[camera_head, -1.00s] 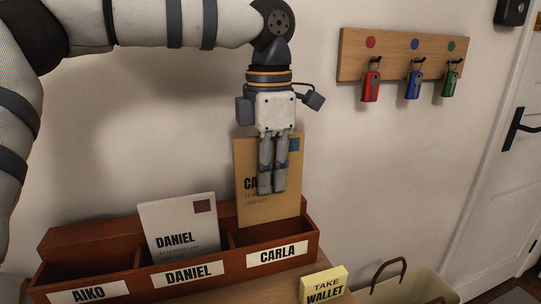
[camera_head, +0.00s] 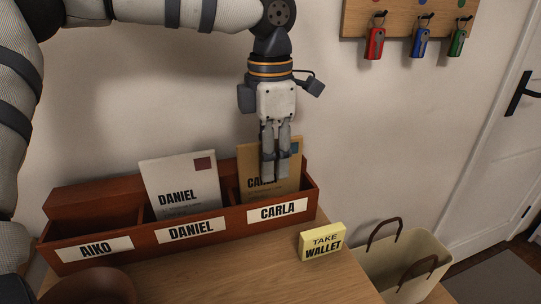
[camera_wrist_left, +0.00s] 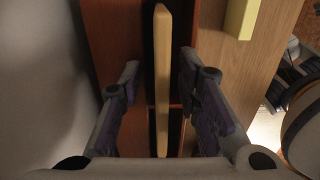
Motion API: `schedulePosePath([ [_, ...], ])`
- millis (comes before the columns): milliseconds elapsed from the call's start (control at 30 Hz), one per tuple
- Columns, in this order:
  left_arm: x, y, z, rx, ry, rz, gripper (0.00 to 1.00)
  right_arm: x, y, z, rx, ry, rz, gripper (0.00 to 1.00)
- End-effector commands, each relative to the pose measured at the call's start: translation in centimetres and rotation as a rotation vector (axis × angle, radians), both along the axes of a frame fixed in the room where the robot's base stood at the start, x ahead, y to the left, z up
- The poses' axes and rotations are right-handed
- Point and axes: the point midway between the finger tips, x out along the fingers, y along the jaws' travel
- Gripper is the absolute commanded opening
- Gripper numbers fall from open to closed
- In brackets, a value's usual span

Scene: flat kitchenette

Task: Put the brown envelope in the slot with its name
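The brown envelope (camera_head: 291,183), marked CARLA and with a blue stamp, stands upright in the right compartment of the reddish wooden letter rack (camera_head: 148,236). That compartment bears the label CARLA (camera_head: 277,210). My left gripper (camera_head: 275,171) points down at the envelope's upper part. In the left wrist view, its two fingers (camera_wrist_left: 158,80) are open on either side of the envelope's edge (camera_wrist_left: 162,45), with a gap on each side. The fingers hide part of the envelope's print in the head view. My right gripper is not in view.
A white DANIEL envelope (camera_head: 181,184) stands in the middle compartment. The AIKO compartment (camera_head: 95,225) looks empty. A yellow TAKE WALLET note (camera_head: 322,242) stands right of the rack, and a brown round bowl (camera_head: 88,286) in front. A bag (camera_head: 404,262) is at the right. Keys (camera_head: 375,43) hang above.

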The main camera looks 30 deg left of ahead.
Motion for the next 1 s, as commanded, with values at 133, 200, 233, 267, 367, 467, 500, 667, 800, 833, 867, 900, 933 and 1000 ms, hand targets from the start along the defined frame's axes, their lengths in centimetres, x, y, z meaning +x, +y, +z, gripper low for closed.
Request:
schedulePosePath([
  [133,0.0,0.0,0.0,0.000,0.000,0.000,0.30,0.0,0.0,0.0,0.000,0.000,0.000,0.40],
  [200,0.0,0.0,0.3,0.000,-0.001,0.000,0.30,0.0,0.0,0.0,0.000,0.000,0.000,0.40],
  [233,0.1,0.0,0.7,0.000,-0.003,0.000,0.30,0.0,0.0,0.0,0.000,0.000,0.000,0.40],
  [267,0.1,0.0,1.2,0.000,-0.004,0.001,0.30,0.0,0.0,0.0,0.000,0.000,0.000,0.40],
  [367,0.2,0.0,3.7,0.000,-0.006,0.001,0.30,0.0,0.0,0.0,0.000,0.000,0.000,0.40],
  [467,0.1,0.0,6.5,0.000,-0.005,0.002,0.30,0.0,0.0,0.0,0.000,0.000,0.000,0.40],
  [500,0.2,0.1,7.6,0.001,-0.006,0.001,0.30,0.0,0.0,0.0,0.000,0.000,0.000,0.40],
  [667,0.2,0.1,10.8,0.001,-0.003,0.001,0.30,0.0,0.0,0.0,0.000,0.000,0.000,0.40],
  [800,0.1,0.1,11.9,0.000,0.000,0.000,0.30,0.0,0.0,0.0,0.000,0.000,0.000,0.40],
  [833,0.1,0.1,12.0,0.000,0.000,0.000,0.30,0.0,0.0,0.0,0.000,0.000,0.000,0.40],
  [867,0.1,0.1,12.1,0.000,0.000,0.000,0.30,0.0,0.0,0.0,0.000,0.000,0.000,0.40],
  [900,0.1,0.1,12.1,0.000,0.000,0.000,0.30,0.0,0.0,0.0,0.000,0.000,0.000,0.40],
  [933,0.1,0.1,12.1,0.000,0.000,0.000,0.30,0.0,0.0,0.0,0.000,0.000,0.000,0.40],
  [1000,0.1,0.1,12.0,0.000,0.000,0.000,0.30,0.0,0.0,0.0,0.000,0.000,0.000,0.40],
])
